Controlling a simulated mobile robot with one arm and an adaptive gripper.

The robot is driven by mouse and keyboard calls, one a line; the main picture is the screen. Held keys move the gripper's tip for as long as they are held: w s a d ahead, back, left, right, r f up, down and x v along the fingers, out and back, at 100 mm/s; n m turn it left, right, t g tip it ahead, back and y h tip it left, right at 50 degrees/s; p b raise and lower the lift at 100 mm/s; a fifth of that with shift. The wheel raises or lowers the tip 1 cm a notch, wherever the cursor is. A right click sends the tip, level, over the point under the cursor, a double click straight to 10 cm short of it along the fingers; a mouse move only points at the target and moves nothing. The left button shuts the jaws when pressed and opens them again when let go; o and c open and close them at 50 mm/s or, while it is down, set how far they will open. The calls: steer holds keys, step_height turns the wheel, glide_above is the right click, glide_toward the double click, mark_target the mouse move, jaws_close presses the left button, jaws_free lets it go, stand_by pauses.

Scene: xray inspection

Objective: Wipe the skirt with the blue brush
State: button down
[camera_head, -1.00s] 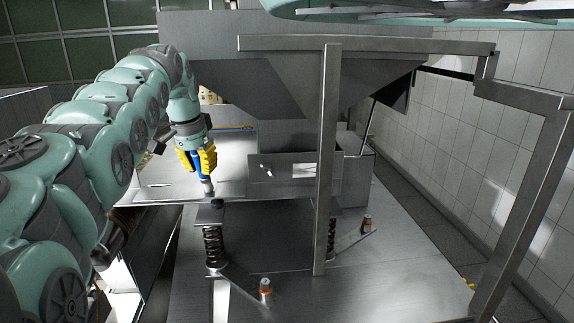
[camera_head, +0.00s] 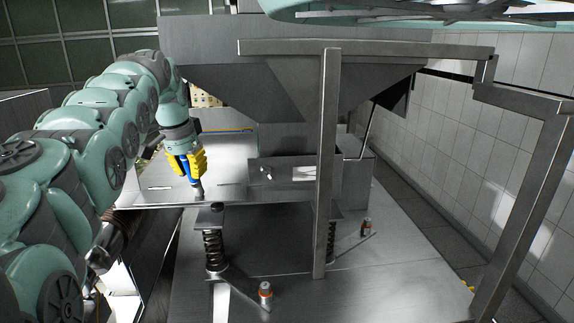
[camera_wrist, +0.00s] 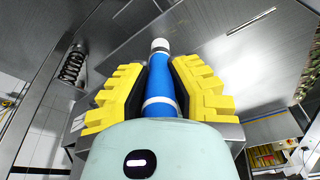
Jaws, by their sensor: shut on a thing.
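My gripper (camera_head: 187,168) has yellow fingers and is shut on the blue brush (camera_wrist: 161,86), whose blue handle lies between the fingers in the wrist view. The brush's pale tip (camera_wrist: 160,45) points away from my gripper, and in the head view the brush hangs downward. Its lower end is near the grey metal plate that I take for the skirt (camera_head: 150,190). I cannot tell whether the tip touches the plate. The bristles are not clearly seen.
A coil spring post (camera_head: 214,248) stands just below and right of the brush. A metal upright (camera_head: 326,160) and a large hopper (camera_head: 280,85) are to the right. A small orange-ringed fitting (camera_head: 265,291) stands on the metal deck. A tiled wall (camera_head: 500,160) bounds the right.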

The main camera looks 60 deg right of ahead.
steer(key=shift+w, duration=0.1)
steer(key=shift+w+a+p, duration=0.7)
steer(key=shift+w+p, duration=0.05)
steer(key=shift+w+a+r+p, duration=0.1)
steer(key=shift+w+a+p, duration=0.1)
steer(key=shift+p, duration=0.4)
steer(key=shift+w+a+p, duration=0.4)
steer(key=shift+w+p, duration=0.15)
steer(key=shift+p, duration=0.55)
steer(key=shift+s+d+b, duration=0.6)
steer(key=shift+s+b, duration=0.2)
